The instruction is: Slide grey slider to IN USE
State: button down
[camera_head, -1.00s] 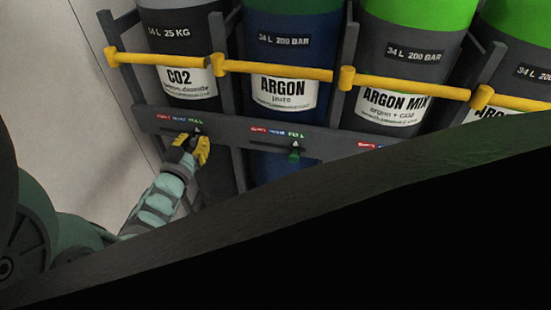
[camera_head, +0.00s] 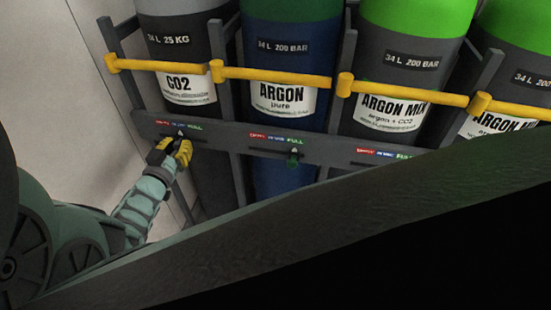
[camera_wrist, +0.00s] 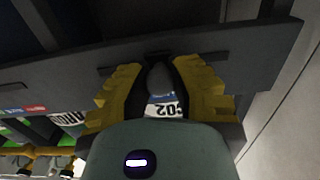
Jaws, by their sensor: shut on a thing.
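The grey slider (camera_head: 180,136) sits in its slot under the CO2 cylinder (camera_head: 179,80), on the dark rack board. Above the slot is a row of labels (camera_head: 179,125) with red EMPTY at left, blue IN USE in the middle and green FULL at right. My gripper (camera_head: 182,149) is shut on the slider, which stands near the middle, below the blue label. In the wrist view the grey slider knob (camera_wrist: 159,80) shows between my yellow fingers, and the view is upside down. The fingers hide part of the knob and slot.
Yellow retaining bars (camera_head: 275,74) cross in front of the cylinders. A large dark surface (camera_head: 330,235) covers the lower right of the head view. A pale wall (camera_head: 88,60) stands at left.

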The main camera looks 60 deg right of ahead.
jog(key=c, duration=1.3)
grip_release()
jog(key=shift+r, duration=0.3)
jog(key=o, duration=0.3)
jog(key=shift+a, duration=0.1)
jog(key=shift+o, duration=1.2)
jog(key=shift+f, duration=0.15)
jog(key=v, duration=1.2)
